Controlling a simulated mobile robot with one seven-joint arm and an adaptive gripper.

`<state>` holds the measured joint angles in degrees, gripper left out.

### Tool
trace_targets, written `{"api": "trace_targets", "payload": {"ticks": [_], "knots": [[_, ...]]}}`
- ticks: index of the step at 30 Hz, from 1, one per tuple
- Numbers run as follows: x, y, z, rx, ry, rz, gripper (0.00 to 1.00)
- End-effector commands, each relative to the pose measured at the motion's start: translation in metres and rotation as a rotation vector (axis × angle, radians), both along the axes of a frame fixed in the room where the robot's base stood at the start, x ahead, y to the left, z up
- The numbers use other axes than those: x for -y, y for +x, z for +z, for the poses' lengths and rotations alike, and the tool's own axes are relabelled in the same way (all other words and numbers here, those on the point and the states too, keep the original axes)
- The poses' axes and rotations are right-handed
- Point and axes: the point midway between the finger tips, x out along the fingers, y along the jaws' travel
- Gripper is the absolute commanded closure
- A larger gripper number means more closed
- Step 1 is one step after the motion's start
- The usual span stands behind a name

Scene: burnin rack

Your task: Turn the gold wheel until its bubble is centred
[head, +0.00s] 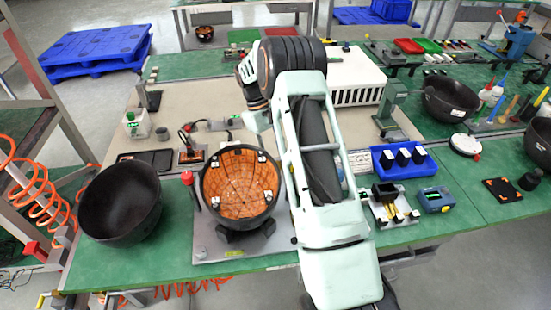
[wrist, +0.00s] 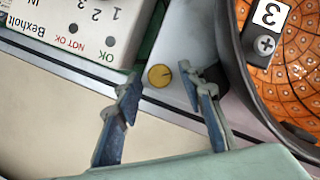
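The gold wheel (wrist: 159,76) is a small round gold disc with a thin dark mark near its right side. In the wrist view it lies on a pale grey plate (wrist: 176,42), between the white box and the dark bowl. My gripper (wrist: 160,82) is open; its two blue-grey fingers appear on either side of the wheel, with clear space between them. I cannot tell the height of the fingertips above it. No bubble can be made out. In the head view my arm hides the gripper, and I cannot make out the wheel.
A dark bowl with an orange tiled lining (head: 240,182) stands close by; its rim (wrist: 241,62) is right of my fingers. A white box marked Bexholt (wrist: 70,28) is at upper left. A black bowl (head: 121,203) and blue bin (head: 405,166) stand on the green bench.

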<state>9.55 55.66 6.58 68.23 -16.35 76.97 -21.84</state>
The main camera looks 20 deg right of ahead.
Motion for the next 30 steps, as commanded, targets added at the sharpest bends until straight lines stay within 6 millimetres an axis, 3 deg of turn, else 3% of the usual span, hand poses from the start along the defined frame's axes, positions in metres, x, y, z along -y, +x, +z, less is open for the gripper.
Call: {"api": "trace_targets", "payload": {"ticks": [11, 24, 30], "knots": [[-0.001, 0.002, 0.006, -0.001, 0.000, 0.000, 0.61], [-0.014, 0.032, 0.083, 0.001, 0.000, 0.000, 0.61], [-0.017, 0.040, 0.103, 0.000, 0.000, 0.000, 0.61]]}}
